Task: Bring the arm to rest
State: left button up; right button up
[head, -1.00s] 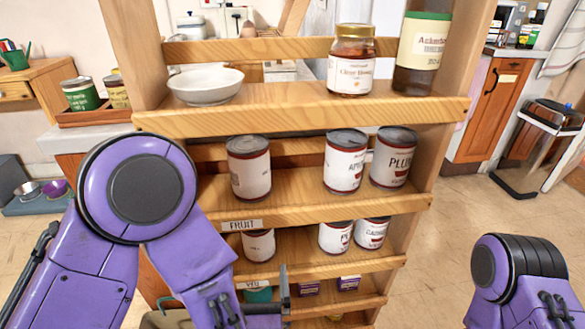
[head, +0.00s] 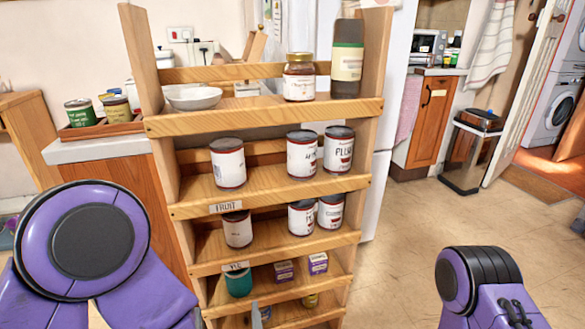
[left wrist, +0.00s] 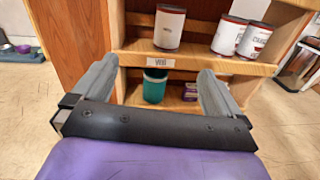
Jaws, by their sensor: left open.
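My left arm comes in at the lower left of the head view. A grey finger of my left gripper (head: 256,315) shows at the bottom edge, in front of the shelf's lower part. In the left wrist view my left gripper (left wrist: 157,70) has its two fingers wide apart with nothing held. The lower shelf with a teal can (left wrist: 155,88) lies beyond the gap, apart from the fingers as far as I can tell. My right arm (head: 490,290) shows at the lower right; its gripper is out of view.
A wooden shelf unit (head: 265,110) stands in front, holding several cans, a jar (head: 299,77), a bottle (head: 347,60) and a white bowl (head: 192,97). A counter (head: 100,148) is left. Open floor (head: 420,235) lies right, with a bin (head: 470,155) farther back.

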pick_arm(q)
jog(key=s+a+f+m+g+h, duration=0.15)
jog(key=f+m+g, duration=0.25)
jog(key=f+m, duration=0.7)
jog(key=a+f+m+g+h, duration=0.3)
jog(key=f+m, duration=0.4)
jog(key=m, duration=0.9)
jog(key=s+a+f+m+g+y, duration=0.45)
jog(key=s+a+f+g, duration=0.25)
jog(key=s+a+f, duration=0.65)
notch_tip(320, 180, up, 21)
jog(key=s+p, duration=0.2)
jog(key=p, duration=1.7)
jog(key=shift+s+a+n, duration=0.15)
jog(key=shift+n, duration=0.2)
pick_arm(e)
notch_tip(320, 180, up, 19)
jog(key=shift+w, duration=0.3)
